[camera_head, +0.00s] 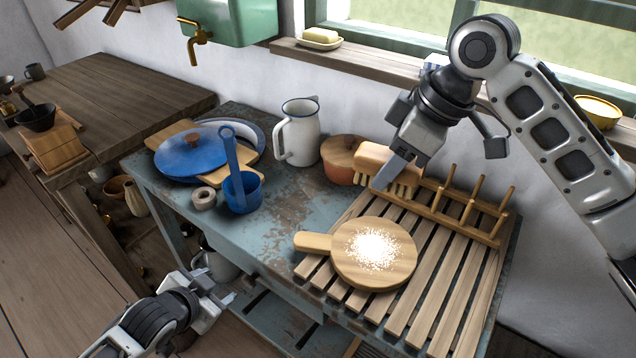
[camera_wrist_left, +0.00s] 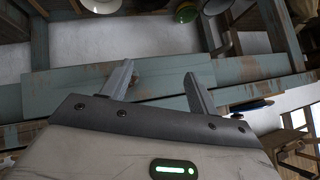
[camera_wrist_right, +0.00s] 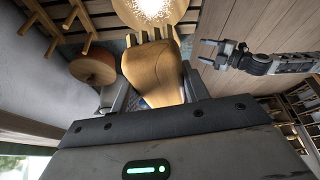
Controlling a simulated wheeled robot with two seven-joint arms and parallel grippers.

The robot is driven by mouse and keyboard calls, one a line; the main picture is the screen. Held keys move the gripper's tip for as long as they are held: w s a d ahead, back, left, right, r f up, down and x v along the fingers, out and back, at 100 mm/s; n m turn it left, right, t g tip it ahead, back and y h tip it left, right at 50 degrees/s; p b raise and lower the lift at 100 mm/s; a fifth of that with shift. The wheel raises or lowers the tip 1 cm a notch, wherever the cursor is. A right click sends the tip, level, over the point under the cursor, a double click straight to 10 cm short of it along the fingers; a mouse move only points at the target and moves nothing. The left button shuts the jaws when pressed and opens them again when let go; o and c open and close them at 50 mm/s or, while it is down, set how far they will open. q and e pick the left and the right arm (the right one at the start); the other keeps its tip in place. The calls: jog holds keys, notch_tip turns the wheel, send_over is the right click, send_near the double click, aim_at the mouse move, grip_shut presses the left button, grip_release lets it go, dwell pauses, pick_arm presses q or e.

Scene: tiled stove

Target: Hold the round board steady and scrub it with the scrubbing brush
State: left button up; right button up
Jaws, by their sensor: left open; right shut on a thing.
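The round board (camera_head: 352,270) lies flat on the slatted wooden rack, its handle pointing left. A patch of white grains covers its middle, and its edge shows in the right wrist view (camera_wrist_right: 187,14). My right gripper (camera_head: 384,180) is shut on the scrubbing brush (camera_head: 372,156), a wooden block with pale bristles. It holds the brush above the rack, behind the board and apart from it; the brush also shows in the right wrist view (camera_wrist_right: 150,72). My left gripper (camera_head: 229,296) is open and empty in front of the table, left of and lower than the board. It also shows in the left wrist view (camera_wrist_left: 160,80).
The slatted rack (camera_head: 440,290) has upright pegs (camera_head: 474,198) at its back. A terracotta pot with wooden lid (camera_head: 341,152), a white jug (camera_head: 298,132), a blue ladle cup (camera_head: 242,192) and a blue lid (camera_head: 190,155) stand farther back. Free tabletop (camera_head: 262,235) lies left of the board.

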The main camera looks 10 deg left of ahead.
pick_arm(q)
jog(key=w+a+r+y, duration=0.3)
jog(key=w+a+r, duration=0.4)
jog(key=a, duration=0.5)
jog(key=w+a+r+y, duration=0.3)
jog(key=w+a+r, duration=0.1)
jog(key=a+r, duration=0.7)
jog(key=a+r+y, duration=0.3)
jog(key=a+r, duration=0.6)
jog(key=r, duration=0.1)
jog(key=w+d+f+m+g+h, duration=0.1)
jog(key=w+d+h, duration=0.3)
jog(key=d, duration=0.5)
jog(key=w+d+f+m+g+h, duration=0.1)
jog(key=w+d+h, duration=0.3)
jog(key=d, duration=0.6)
jog(key=w+d+r+m+g+h, duration=0.1)
jog(key=d+r+m+h, duration=0.15)
jog(key=d, duration=0.65)
jog(key=w+d+r+m+g+h, duration=0.1)
jog(key=d+r+m+g, duration=0.2)
jog(key=d, duration=0.7)
jog(key=m+g+y, duration=0.3)
jog(key=m, duration=0.1)
send_over(311, 239)
notch_tip(311, 239, down, 10)
notch_tip(311, 239, down, 12)
jog(key=shift+r, duration=0.15)
